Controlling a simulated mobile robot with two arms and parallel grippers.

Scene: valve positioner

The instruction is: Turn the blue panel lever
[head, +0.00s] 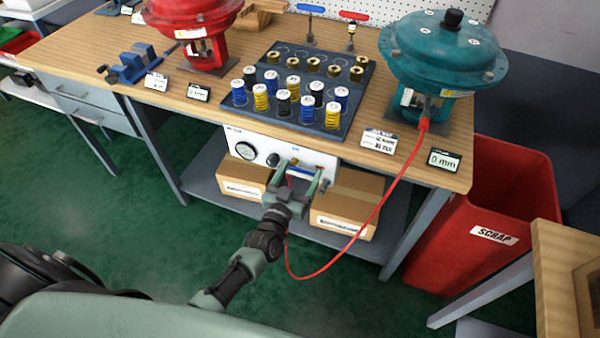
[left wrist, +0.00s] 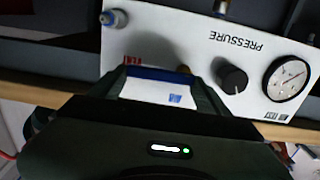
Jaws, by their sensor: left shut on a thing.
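The white pressure panel (head: 262,143) hangs under the front edge of the workbench. It also shows upside down in the left wrist view (left wrist: 150,35). The blue lever (head: 301,169) is on the panel's right part; in the left wrist view it is a blue bar (left wrist: 155,73) between my fingers, partly hidden by them. My left gripper (head: 303,175) is at the panel, shut on the blue lever. My right gripper is in neither view.
The panel carries a gauge (head: 246,151) and a black knob (head: 272,159). A red hose (head: 378,208) loops down from the teal actuator (head: 440,55) towards the panel. Cardboard boxes (head: 343,207) stand on the lower shelf. A red scrap bin (head: 490,200) is at right.

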